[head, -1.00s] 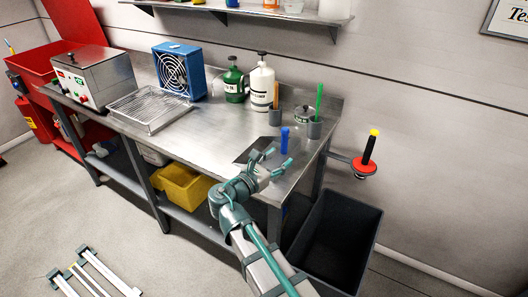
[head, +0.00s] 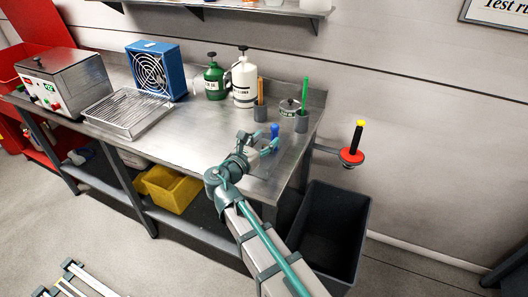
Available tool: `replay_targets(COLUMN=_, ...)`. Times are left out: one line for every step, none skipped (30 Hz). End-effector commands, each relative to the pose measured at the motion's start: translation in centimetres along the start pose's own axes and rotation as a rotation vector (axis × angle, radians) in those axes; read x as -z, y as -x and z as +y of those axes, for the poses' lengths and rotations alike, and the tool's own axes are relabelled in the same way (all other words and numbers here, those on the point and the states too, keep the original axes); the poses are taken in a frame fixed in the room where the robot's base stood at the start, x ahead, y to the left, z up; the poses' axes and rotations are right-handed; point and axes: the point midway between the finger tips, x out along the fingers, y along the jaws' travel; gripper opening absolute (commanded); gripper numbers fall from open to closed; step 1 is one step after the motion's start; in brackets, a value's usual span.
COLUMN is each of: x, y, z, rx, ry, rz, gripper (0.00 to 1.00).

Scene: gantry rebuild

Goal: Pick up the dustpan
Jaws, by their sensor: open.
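The dustpan lies on the steel workbench (head: 190,150) near its right end. Its blue handle (head: 275,130) shows just beyond my gripper, and its grey pan is mostly hidden behind my fingers. My gripper (head: 260,143) is open, with its teal-tipped fingers spread over the pan area and one fingertip close below the blue handle. I cannot tell whether the fingers touch it.
A green bottle (head: 214,83), blue fan (head: 157,70) and wire rack (head: 128,111) are left. A dark bin (head: 325,235) stands right of the bench.

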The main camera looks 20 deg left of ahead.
Motion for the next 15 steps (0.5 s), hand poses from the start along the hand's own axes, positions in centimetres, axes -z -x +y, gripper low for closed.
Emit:
replay_targets(x=-0.1, y=-0.6, z=-0.1, rx=0.002, ry=0.001, rz=0.000, gripper=0.54)
replay_targets(x=-0.1, y=-0.9, z=-0.2, rx=0.002, ry=0.001, rz=0.000, gripper=0.54)
replay_targets(x=-0.1, y=-1.4, z=-0.3, rx=0.003, ry=0.001, rz=0.001, gripper=0.54)
replay_targets(x=-0.1, y=-1.9, z=-0.4, rx=0.003, ry=0.002, rz=0.001, gripper=0.54)
replay_targets(x=-0.1, y=-2.3, z=-0.5, rx=0.003, ry=0.002, rz=0.001, gripper=0.54)
replay_targets(x=-0.1, y=-2.9, z=-0.6, rx=0.003, ry=0.002, rz=0.001, gripper=0.54)
replay_targets(x=-0.1, y=-3.3, z=-0.5, rx=0.003, ry=0.001, rz=0.001, gripper=0.54)
replay_targets(x=-0.1, y=-3.7, z=-0.5, rx=0.003, ry=0.001, rz=0.001, gripper=0.54)
replay_targets(x=-0.1, y=-4.1, z=-0.5, rx=0.002, ry=0.001, rz=0.001, gripper=0.54)
replay_targets(x=0.0, y=-4.3, z=-0.5, rx=0.002, ry=0.000, rz=0.001, gripper=0.54)
replay_targets(x=0.0, y=-4.5, z=-0.5, rx=0.001, ry=0.000, rz=0.001, gripper=0.54)
replay_targets(x=0.0, y=-4.6, z=-0.5, rx=0.001, ry=0.000, rz=0.001, gripper=0.54)
replay_targets(x=0.0, y=-4.7, z=-0.5, rx=0.001, ry=0.000, rz=0.000, gripper=0.54)
replay_targets(x=0.1, y=-4.7, z=-0.5, rx=0.000, ry=0.000, rz=0.000, gripper=0.54)
replay_targets(x=0.1, y=-4.6, z=-0.6, rx=0.000, ry=0.000, rz=0.000, gripper=0.54)
